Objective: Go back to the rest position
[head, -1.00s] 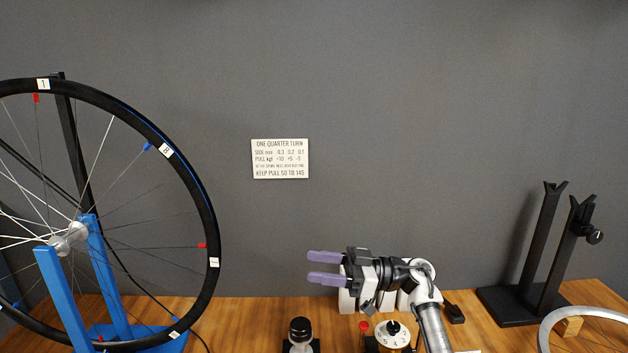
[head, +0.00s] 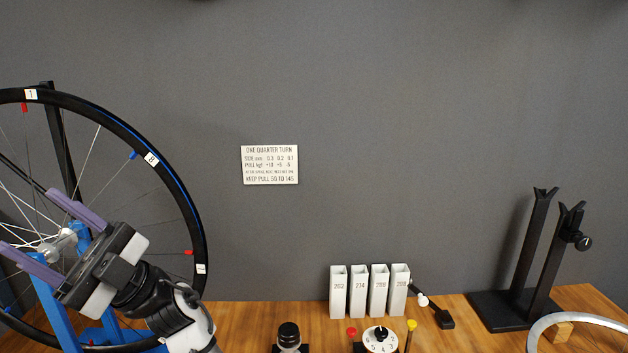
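My gripper (head: 46,226) is at the lower left in the head view, with its two purple fingers spread apart and nothing between them. It points to the upper left and overlaps the picture of the wheel (head: 171,178). I cannot tell whether it touches the wheel. The wheel has a black rim with white number tags and red and blue spoke markers. It stands on a blue stand (head: 52,318), partly hidden behind my gripper and arm.
Several white numbered holders (head: 359,292) stand at the back of the wooden table (head: 455,335). In front are a dial (head: 381,339) and a black-topped knob (head: 289,335). A black stand (head: 512,300) and a grey rim (head: 585,320) are at the right. A sign (head: 269,165) hangs on the wall.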

